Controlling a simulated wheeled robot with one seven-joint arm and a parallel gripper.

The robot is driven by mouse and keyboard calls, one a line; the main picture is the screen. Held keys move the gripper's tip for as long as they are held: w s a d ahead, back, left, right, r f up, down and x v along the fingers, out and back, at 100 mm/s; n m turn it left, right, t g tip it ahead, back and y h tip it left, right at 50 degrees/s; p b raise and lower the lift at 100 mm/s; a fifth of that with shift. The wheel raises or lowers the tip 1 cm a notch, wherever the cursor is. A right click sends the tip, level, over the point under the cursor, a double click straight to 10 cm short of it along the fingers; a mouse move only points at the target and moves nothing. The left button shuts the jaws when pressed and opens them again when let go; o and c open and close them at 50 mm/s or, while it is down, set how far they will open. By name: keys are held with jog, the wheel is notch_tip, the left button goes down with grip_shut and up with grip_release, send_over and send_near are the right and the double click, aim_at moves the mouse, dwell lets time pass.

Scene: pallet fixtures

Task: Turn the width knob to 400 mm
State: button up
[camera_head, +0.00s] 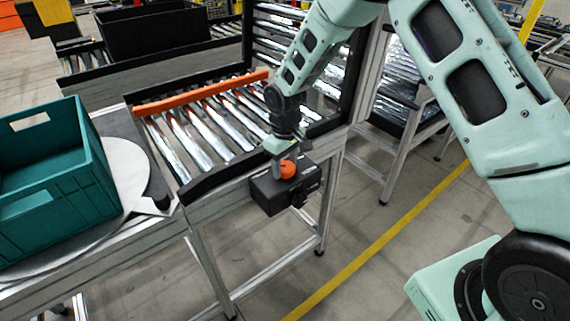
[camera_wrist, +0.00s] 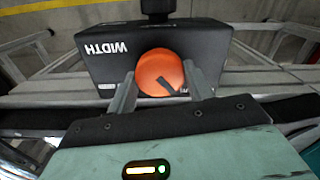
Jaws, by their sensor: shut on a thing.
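The orange width knob (camera_wrist: 160,74) sits on the face of a black box (camera_wrist: 100,66) marked WIDTH, which appears upside down in the wrist view. A dark pointer line on the knob runs from its middle toward the lower right. The scale print is mostly hidden or too small to read. My gripper (camera_wrist: 158,84) is shut on the knob, one finger on each side. In the head view the knob (camera_head: 288,169) is under my gripper (camera_head: 287,160), on the box (camera_head: 270,193) at the conveyor's front side.
An orange guide rail (camera_head: 200,92) lies across the conveyor rollers (camera_head: 215,125). A teal crate (camera_head: 50,185) stands on a round plate at the left. A dark upright frame stands behind the rollers. Open floor with a yellow line (camera_head: 385,240) lies at the right.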

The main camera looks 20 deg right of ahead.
aim_at(285, 166)
jog(key=shift+n, duration=0.3)
jog(key=o, duration=1)
jog(key=shift+c, duration=0.2)
notch_tip(285, 166, up, 18)
jog(key=b, duration=0.2)
jog(key=shift+f, duration=0.25)
jog(key=s+a+r+n, duration=0.1)
jog(key=s+a, duration=0.6)
jog(key=s, duration=0.7)
jog(key=s+f, duration=0.2)
jog(key=s, duration=1.7)
jog(key=shift+s+d+f+y, duration=0.15)
jog(key=shift+s+d+y, duration=0.15)
jog(key=shift+s, duration=0.1)
